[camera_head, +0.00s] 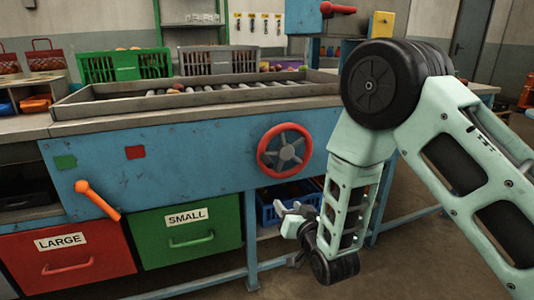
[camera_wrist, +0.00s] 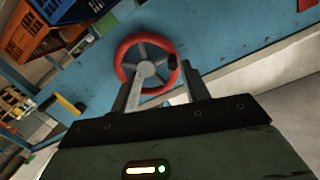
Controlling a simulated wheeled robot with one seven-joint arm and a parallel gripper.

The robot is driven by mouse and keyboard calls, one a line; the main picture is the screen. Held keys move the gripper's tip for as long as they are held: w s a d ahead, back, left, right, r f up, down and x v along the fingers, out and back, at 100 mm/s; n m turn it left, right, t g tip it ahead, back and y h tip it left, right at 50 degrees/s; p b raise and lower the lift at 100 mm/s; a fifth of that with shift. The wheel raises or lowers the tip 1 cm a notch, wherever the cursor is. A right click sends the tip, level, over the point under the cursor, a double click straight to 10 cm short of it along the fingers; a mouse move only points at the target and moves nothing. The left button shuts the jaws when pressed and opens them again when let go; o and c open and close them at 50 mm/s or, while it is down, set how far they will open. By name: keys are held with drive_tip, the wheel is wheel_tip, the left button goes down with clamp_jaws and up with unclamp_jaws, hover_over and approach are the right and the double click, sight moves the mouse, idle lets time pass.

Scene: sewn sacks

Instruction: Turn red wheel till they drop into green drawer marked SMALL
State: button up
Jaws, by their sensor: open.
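The red wheel (camera_head: 285,150) with grey spokes is on the blue front panel of the sorting machine. It also shows in the wrist view (camera_wrist: 123,49), beyond my fingers. My gripper (camera_head: 287,212) is open and empty, below the wheel in the head view and apart from it. Its two fingers (camera_wrist: 160,95) point toward the wheel in the wrist view. The green drawer (camera_head: 190,255) marked SMALL is shut, below the panel. On top, a roller bed (camera_head: 215,88) holds a few small round things near its left part; most of it is hidden by its rim.
A red drawer (camera_head: 65,265) marked LARGE is left of the green one. An orange lever (camera_head: 97,200) sticks out above the drawers. A blue crate (camera_head: 268,213) stands under the machine behind my gripper. Floor at the front right is clear.

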sight(267, 162)
wheel_tip(267, 162, up, 5)
drive_tip(key=w+n+t, duration=0.1)
drive_tip(key=n, duration=0.4)
drive_tip(key=x, duration=1.7)
drive_tip(key=shift+w+b, duration=0.15)
drive_tip(key=shift+b, duration=0.2)
clamp_jaws()
